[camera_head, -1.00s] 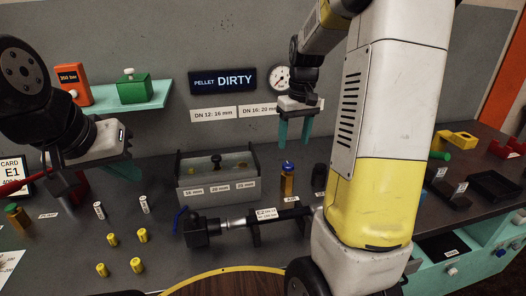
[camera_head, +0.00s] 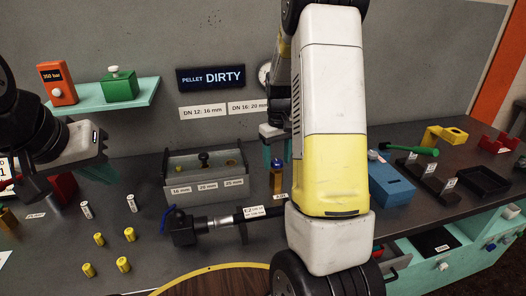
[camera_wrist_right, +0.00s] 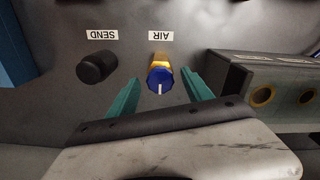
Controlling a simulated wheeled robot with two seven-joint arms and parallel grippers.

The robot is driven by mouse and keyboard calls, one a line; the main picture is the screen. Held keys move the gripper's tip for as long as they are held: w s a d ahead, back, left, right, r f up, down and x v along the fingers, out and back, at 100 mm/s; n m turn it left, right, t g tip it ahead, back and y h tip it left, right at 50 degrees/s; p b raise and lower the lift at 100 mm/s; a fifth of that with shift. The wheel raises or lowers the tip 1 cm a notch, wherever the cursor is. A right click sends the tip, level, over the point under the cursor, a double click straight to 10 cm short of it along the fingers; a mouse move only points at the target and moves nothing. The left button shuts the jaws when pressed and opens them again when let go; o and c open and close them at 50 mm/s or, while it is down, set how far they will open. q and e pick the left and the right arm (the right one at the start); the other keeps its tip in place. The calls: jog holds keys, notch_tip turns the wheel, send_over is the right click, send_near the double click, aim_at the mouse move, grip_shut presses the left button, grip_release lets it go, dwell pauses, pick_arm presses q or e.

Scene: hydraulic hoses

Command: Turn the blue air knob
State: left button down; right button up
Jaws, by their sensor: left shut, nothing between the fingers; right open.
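The blue air knob (camera_head: 277,163) sits on top of a gold cylinder on the bench. In the right wrist view the air knob (camera_wrist_right: 159,77) has a white mark and stands beside the "AIR" label (camera_wrist_right: 161,36). My right gripper (camera_wrist_right: 160,98) is open, with one teal finger on each side of the knob and a gap to each. In the head view the right gripper (camera_head: 277,152) is partly hidden by my right arm. My left gripper (camera_head: 98,172) is shut and empty at the left, above the bench.
A black "SEND" knob (camera_wrist_right: 97,67) stands beside the air knob. A grey tray (camera_head: 178,190) with labelled compartments is left of it. Several yellow pieces (camera_head: 99,239) stand at the left. A blue box (camera_head: 392,187) is at the right.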

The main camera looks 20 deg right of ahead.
grip_shut()
jog(key=shift+m, duration=0.3)
jog(key=m, duration=1.3)
jog(key=shift+w+m, duration=0.1)
jog(key=shift+m, duration=2)
